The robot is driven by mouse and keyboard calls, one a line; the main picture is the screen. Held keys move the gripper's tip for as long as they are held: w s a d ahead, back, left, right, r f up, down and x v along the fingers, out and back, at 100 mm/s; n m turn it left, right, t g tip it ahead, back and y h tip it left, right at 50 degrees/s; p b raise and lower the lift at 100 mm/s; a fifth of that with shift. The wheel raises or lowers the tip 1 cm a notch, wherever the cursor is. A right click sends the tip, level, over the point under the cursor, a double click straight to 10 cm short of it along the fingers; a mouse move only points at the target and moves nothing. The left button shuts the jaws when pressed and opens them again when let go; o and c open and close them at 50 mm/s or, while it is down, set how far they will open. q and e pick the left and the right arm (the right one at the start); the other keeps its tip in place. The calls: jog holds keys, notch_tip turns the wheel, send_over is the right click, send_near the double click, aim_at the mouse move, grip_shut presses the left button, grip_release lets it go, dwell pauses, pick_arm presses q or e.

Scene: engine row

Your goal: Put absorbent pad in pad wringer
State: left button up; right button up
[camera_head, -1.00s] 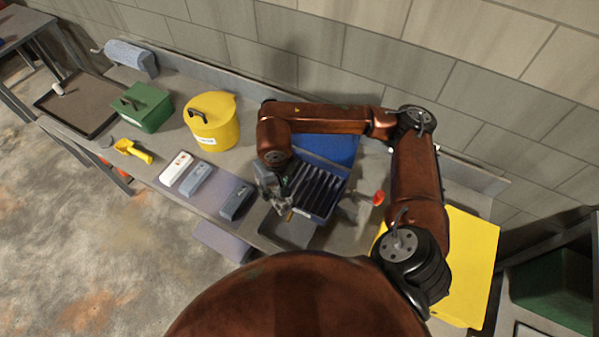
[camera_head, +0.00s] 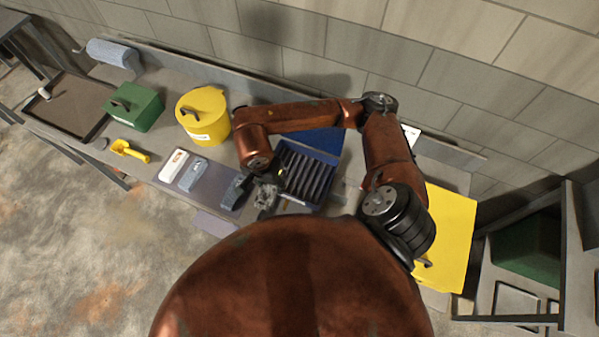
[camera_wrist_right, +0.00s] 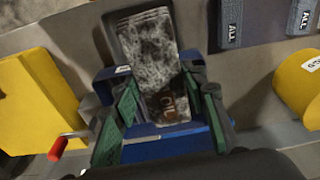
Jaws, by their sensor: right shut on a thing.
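My right gripper (camera_head: 262,187) is shut on a mottled dark-grey absorbent pad (camera_wrist_right: 158,60). In the right wrist view the pad carries an "OIL" mark and stands between the green-lined fingers (camera_wrist_right: 160,115). In the head view the pad (camera_head: 265,201) shows small below the gripper, by the left side of a blue box with dark slats (camera_head: 307,172), which seems to be the pad wringer. Blue parts of it (camera_wrist_right: 175,147) show behind the fingers in the wrist view, with a red-handled crank (camera_wrist_right: 60,147). Whether pad and box touch is unclear. My left gripper is not in view.
White and blue-grey blocks (camera_head: 173,166) lie on a purple mat (camera_head: 212,185) left of the gripper. A yellow bucket (camera_head: 203,117), green box (camera_head: 132,107) and yellow scoop (camera_head: 130,151) stand farther left. A yellow panel (camera_head: 447,235) is at right; a wall runs behind.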

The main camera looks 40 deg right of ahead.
jog(key=shift+r, duration=0.1)
jog(key=shift+d+m, duration=0.3)
jog(key=shift+d, duration=0.05)
jog(key=w+d+f+p, duration=0.2)
jog(key=d+f+p, duration=0.1)
jog(key=d, duration=0.5)
jog(key=p, duration=0.2)
send_near(299, 175)
jog(key=shift+s+a+f, duration=0.1)
jog(key=shift+a+f, duration=0.2)
jog(key=shift+f, duration=0.35)
jog(key=shift+d+f, duration=0.35)
jog(key=shift+f, duration=0.15)
jog(key=f+p, duration=0.2)
jog(key=f, duration=0.1)
jog(key=shift+d, duration=0.2)
jog(key=shift+f, duration=0.25)
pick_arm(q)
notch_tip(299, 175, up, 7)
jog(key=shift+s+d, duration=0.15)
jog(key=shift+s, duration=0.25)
pick_arm(e)
jog(key=shift+w+f, duration=0.1)
jog(key=shift+w, duration=0.1)
